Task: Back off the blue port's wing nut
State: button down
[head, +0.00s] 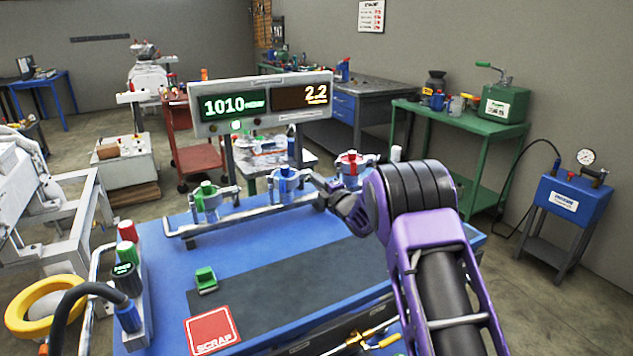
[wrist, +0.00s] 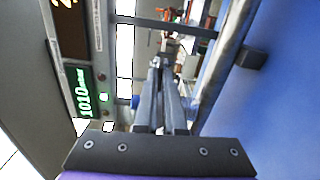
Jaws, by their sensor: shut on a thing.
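The blue port (head: 283,187) is the middle one of three capped ports on a rail at the back of the blue bench, and its clamp shows metal parts at both sides. My gripper (head: 312,178) comes in from the right and its tip is at the right side of this port. In the wrist view my gripper's two long grey fingers (wrist: 164,66) are close together, with small pale metal at their tips. They are shut on the blue port's wing nut, which is mostly hidden by the fingers.
The green port (head: 208,203) stands to the left and the red port (head: 350,170) to the right, close to my arm. A display panel (head: 262,103) reading 1010 and 2.2 stands behind the ports. A green block (head: 205,280) and a red scrap plate (head: 212,330) lie in front.

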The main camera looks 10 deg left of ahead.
jog(key=shift+r, duration=0.2)
dwell(0.3)
jog(key=c, duration=1)
grip_release()
jog(key=shift+f, duration=0.1)
jog(key=shift+w+f, duration=0.1)
jog(key=v, duration=1.7)
jog(key=shift+d, duration=0.15)
